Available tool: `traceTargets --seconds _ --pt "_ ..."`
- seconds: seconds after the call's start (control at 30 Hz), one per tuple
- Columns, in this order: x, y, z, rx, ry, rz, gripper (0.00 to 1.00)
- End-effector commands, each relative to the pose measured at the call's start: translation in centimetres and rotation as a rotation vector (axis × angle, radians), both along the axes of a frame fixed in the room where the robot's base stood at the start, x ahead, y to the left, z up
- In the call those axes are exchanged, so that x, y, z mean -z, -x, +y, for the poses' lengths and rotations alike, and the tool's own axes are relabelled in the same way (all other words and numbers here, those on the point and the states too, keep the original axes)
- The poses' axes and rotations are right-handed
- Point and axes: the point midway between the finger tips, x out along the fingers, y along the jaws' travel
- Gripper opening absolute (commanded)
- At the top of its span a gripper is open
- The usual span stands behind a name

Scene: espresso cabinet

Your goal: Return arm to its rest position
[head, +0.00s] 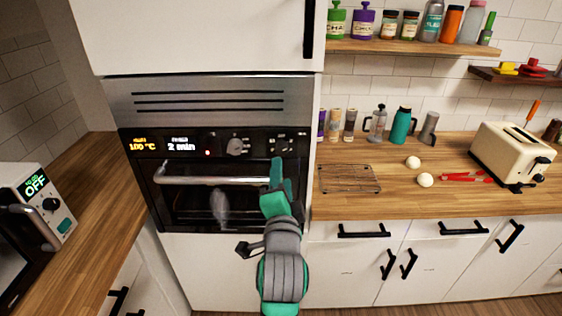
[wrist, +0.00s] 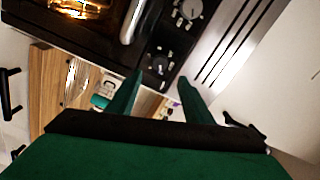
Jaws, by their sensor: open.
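My gripper (head: 277,172) is raised in front of the right end of the oven door handle (head: 210,180) in the head view. In the wrist view its two green fingers (wrist: 158,88) are spread apart with nothing between them. The oven (head: 150,205) is built into a white cabinet, and its door is shut. Its display (head: 163,146) reads 100°C and 2 min, with a red light beside it. In the wrist view the handle (wrist: 131,20) and a control knob (wrist: 190,9) lie beyond the fingers. I cannot tell the exact gap to the handle.
The right counter (head: 450,200) holds a wire rack (head: 346,179), two white balls, red utensils and a cream toaster (head: 508,155). Shelves of jars and bottles (head: 425,45) hang above. A white appliance reading OFF (head: 40,205) stands on the left counter.

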Motion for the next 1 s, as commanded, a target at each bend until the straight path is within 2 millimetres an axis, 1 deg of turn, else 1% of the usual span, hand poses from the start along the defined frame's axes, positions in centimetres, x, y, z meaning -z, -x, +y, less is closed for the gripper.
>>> traceTargets --seconds 0.07,0.17,0.27,0.4,0.47,0.6,0.77,0.8,0.87,1.0 --pt "0.1 0.0 0.0 0.000 0.002 0.001 0.46" --pt "1.1 0.2 -0.1 0.002 0.022 0.007 0.46" --pt "3.2 0.7 -0.2 0.004 0.071 0.016 0.46" --pt "7.6 2.2 -0.5 0.006 0.177 0.037 0.46" --pt "9.4 3.0 -0.6 0.007 0.225 0.044 0.46" --pt "13.6 5.1 -0.8 0.003 0.334 0.062 0.46" --pt "17.8 8.1 -1.1 -0.006 0.454 0.080 0.46" --pt "18.9 9.0 -1.1 -0.009 0.483 0.084 0.46" --pt "20.4 10.3 -1.1 -0.014 0.526 0.091 0.46" --pt "23.5 13.6 -1.2 -0.029 0.624 0.109 0.46"
